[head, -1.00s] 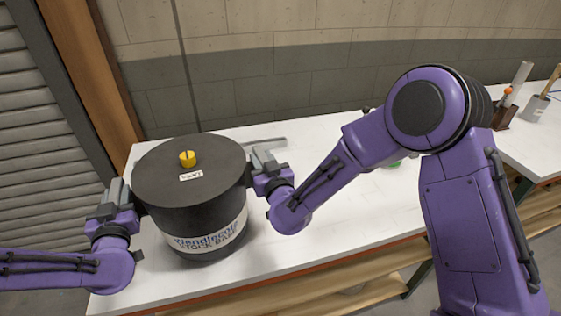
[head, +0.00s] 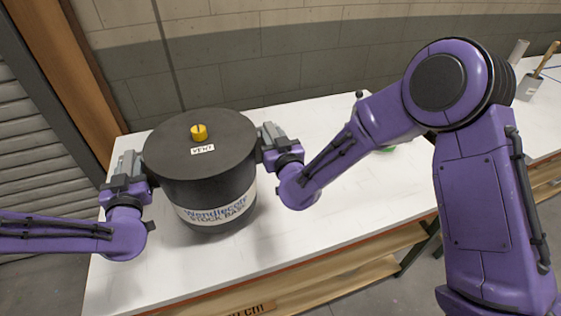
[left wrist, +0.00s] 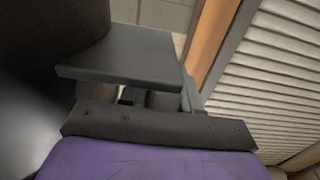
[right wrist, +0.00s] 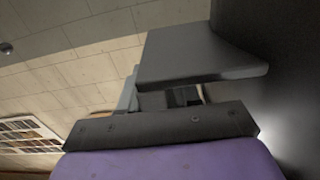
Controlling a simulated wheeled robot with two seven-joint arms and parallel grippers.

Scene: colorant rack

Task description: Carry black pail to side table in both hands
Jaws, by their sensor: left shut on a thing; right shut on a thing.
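The black pail (head: 205,178) has a dark lid with a yellow knob (head: 199,132), a small "VENT" label and a white "STOCK BASE" band. It is upright over the white table (head: 330,190); I cannot tell whether its base touches the top. My left gripper (head: 146,172) is shut on the pail's left side and my right gripper (head: 262,150) on its right side. In the left wrist view the pail (left wrist: 30,110) fills the left edge. In the right wrist view the pail (right wrist: 290,60) fills the right edge. The handles are hidden by the fingers.
The white table is mostly clear around the pail. A green item lies partly hidden behind my right arm. A container with a brush (head: 530,85) stands at the far right on another surface. A wall and shutter (head: 30,170) border the back and left.

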